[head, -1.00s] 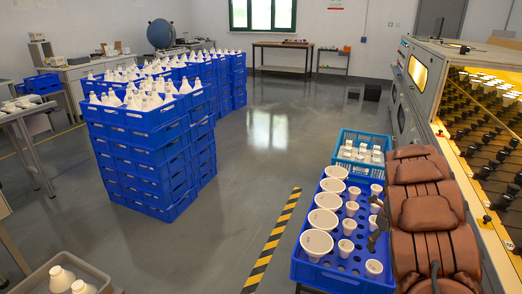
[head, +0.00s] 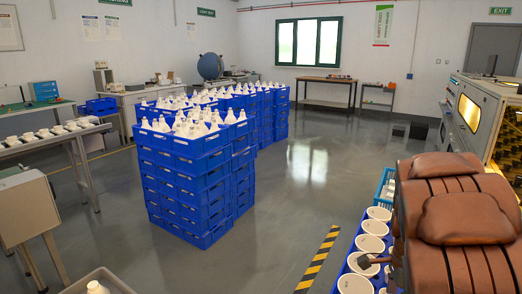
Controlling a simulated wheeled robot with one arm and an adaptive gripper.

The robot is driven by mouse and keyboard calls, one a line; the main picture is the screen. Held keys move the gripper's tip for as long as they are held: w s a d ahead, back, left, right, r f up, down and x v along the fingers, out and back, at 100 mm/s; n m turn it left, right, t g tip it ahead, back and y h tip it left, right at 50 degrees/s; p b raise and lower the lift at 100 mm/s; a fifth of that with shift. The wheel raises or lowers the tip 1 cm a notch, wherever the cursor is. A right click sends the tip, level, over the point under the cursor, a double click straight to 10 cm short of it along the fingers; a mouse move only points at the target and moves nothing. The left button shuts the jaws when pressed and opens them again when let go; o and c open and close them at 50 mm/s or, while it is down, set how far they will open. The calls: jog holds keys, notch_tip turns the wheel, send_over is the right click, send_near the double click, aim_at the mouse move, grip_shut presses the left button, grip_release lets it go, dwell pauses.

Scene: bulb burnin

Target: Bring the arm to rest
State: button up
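My arm, in a brown padded cover, fills the lower right of the head view. My gripper (head: 378,262) shows only in part, as dark finger pieces at the arm's left edge, over the blue crate (head: 340,262) of white bulbs. The arm hides most of the gripper, so its opening and any contact with the bulbs cannot be made out.
Stacked blue crates (head: 190,185) full of white bulbs stand at centre left. A lit burn-in rack (head: 480,115) stands at the right behind my arm. A roller table (head: 55,140) and a beige box (head: 27,208) are at the left. Grey floor lies open in the middle.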

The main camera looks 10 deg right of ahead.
jog(key=s+a+r+n+g, duration=0.2)
jog(key=s+a+r+n, duration=0.1)
jog(key=s+a+n, duration=1.75)
notch_tip(320, 180, up, 17)
jog(key=s+d+t+p, duration=0.1)
jog(key=p, duration=1.5)
jog(key=shift+s+d+n, duration=0.2)
jog(key=shift+d+n, duration=0.15)
jog(key=shift+d, duration=0.05)
